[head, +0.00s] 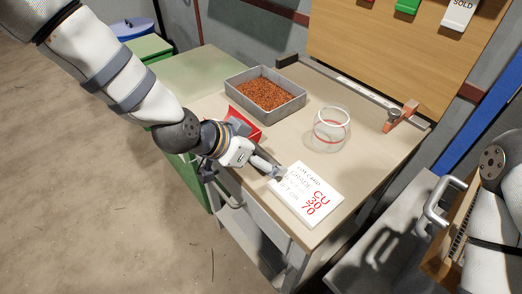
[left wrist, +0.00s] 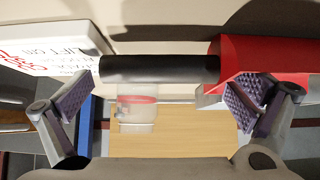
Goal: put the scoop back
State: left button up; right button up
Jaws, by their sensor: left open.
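The scoop has a red pan (head: 243,122) that lies on the bench just behind my left wrist in the head view. The left wrist view shows its black handle (left wrist: 160,69) and part of the red pan (left wrist: 265,60). My left gripper (head: 270,168) is open and empty, low over the bench between the pan and the white card. In the left wrist view the handle lies just beyond the gap between the spread fingers (left wrist: 160,100), lengthwise across it. The head view hides the handle behind my gripper. My right gripper is out of view.
A grey tray of copper-coloured granules (head: 265,92) stands behind the scoop. A clear jar with a red band (head: 331,130) stands to its right. A white lettered card (head: 306,194) lies near the front edge. An orange clamp-like piece (head: 401,116) sits at the back right.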

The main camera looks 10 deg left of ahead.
pick_arm(q)
jog(key=shift+r, duration=0.3)
jog(key=p+v, duration=0.3)
jog(key=v, duration=0.8)
jog(key=s+a+f+n+g+y, duration=0.2)
jog(key=s+a+f+n+g, duration=0.15)
jog(key=s+f, duration=0.85)
jog(key=s+a+f+n+g+y, duration=0.1)
jog(key=s+a+f+n+g, duration=0.1)
jog(key=s+f, duration=0.3)
jog(key=s+a+f+n+g+y, duration=0.2)
jog(key=s+f, duration=0.3)
jog(key=s, duration=0.9)
jog(key=shift+a+f+g+y, duration=0.3)
jog(key=shift+a+g, duration=0.05)
jog(key=shift+g, duration=0.1)
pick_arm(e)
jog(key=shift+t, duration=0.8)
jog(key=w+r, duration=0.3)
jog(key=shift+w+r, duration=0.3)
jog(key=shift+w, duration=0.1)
pick_arm(q)
jog(key=shift+n, duration=0.25)
